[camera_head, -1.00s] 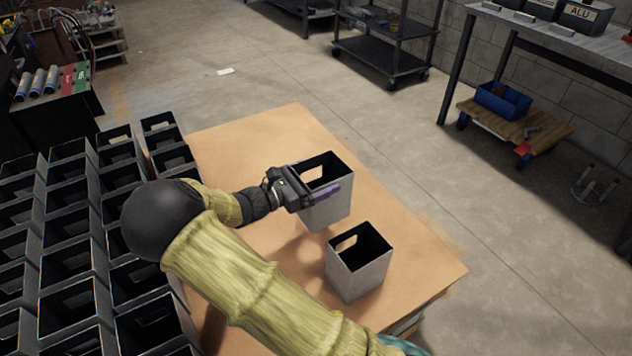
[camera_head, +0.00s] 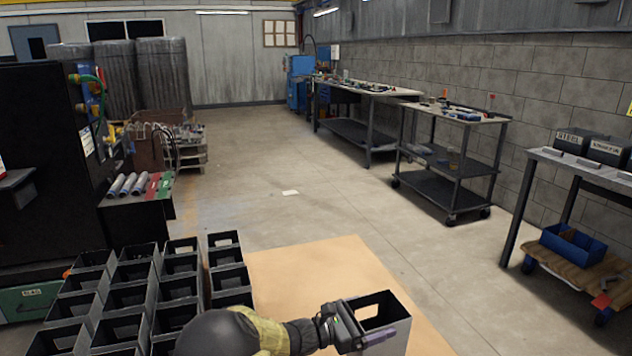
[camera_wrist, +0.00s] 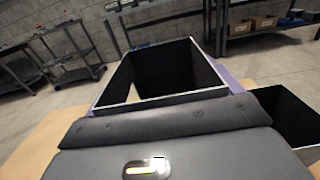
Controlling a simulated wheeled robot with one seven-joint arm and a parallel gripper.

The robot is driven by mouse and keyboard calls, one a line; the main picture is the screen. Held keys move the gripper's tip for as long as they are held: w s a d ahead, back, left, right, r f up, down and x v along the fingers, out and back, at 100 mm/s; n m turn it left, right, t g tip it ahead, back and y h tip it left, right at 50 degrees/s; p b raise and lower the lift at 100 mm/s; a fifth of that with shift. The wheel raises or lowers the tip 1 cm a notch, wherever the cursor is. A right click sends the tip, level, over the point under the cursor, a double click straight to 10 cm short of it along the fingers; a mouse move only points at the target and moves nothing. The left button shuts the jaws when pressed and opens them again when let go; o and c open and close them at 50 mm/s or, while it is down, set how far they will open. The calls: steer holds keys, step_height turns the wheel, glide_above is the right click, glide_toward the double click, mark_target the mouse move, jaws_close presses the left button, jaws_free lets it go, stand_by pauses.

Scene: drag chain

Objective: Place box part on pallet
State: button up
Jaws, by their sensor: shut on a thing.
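My gripper (camera_head: 374,325) is shut on a box part (camera_head: 398,342), an open-topped grey box with a dark inside and a rectangular cut-out. The box is upright over the tan board-topped surface (camera_head: 295,272); I cannot tell whether it touches the board. In the wrist view the held box (camera_wrist: 170,72) sits ahead of the gripper body, with purple finger parts beside its walls. A second similar box (camera_wrist: 283,118) stands to its right in the wrist view. Several dark open boxes (camera_head: 127,297) stand in tight rows left of the board.
The back of the tan board is bare. A black shelf cart (camera_head: 450,190) and a workbench stand at the right wall. A wooden dolly (camera_head: 570,268) with a blue bin is at the far right.

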step_height(320, 180, up, 11)
steer(key=d+n+t+y+p, duration=0.1)
steer(key=n+t+y+p, duration=0.8)
steer(key=p, duration=1.2)
steer(key=s+f+n+t+y+p, duration=0.3)
steer(key=y+p, duration=0.5)
steer(key=p, duration=0.3)
steer(key=s+f+n, duration=0.1)
steer(key=s+n, duration=0.1)
steer(key=shift+s+d+f, duration=0.25)
steer(key=shift+s+d, duration=0.05)
steer(key=shift+s, duration=0.1)
